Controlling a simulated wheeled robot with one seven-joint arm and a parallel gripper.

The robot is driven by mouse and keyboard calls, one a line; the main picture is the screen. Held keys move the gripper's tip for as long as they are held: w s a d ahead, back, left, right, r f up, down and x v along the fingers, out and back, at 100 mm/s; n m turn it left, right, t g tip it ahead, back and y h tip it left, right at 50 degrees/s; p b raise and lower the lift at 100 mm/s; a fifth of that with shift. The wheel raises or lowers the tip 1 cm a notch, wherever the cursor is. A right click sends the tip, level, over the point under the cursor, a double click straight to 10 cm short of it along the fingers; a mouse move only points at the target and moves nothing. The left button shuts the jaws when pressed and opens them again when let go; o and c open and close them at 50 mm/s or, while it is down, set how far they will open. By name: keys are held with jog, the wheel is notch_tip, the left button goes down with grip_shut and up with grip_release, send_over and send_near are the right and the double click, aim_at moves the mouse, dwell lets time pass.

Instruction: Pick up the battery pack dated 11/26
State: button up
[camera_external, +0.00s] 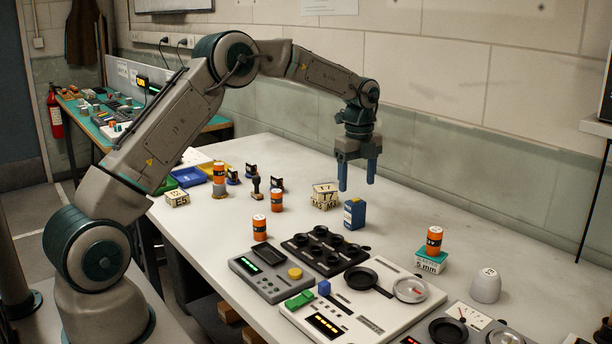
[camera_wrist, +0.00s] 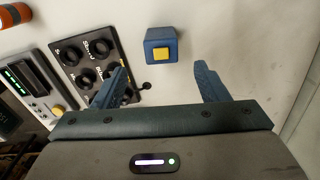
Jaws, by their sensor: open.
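My gripper (camera_external: 358,181) is open and empty, pointing down above the white bench. A small blue box (camera_external: 354,216) with a pale label stands upright below it, apart from the fingers. In the wrist view this blue box (camera_wrist: 153,50) shows a yellow square on top, just beyond and between the open fingertips (camera_wrist: 159,70). Several orange cylinders with dark bands stand about, such as one at the front (camera_external: 260,228), one behind it (camera_external: 277,200) and one on a teal-and-white block (camera_external: 434,240). No 11/26 date is readable, so I cannot tell which thing is the named pack.
A black knob panel (camera_external: 325,250) and a grey panel with a green display (camera_external: 271,273) lie in front of the blue box. Cream lettered blocks (camera_external: 325,196) stand left of it. A white cup-like thing (camera_external: 486,286) stands at right. The bench behind the box is clear.

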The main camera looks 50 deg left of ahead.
aim_at(356, 199)
notch_tip(356, 199, down, 8)
jog(key=shift+w+a+f+p, duration=0.1)
jog(key=shift+f+p, duration=0.15)
jog(key=shift+p, duration=0.85)
jog(key=c, duration=1.1)
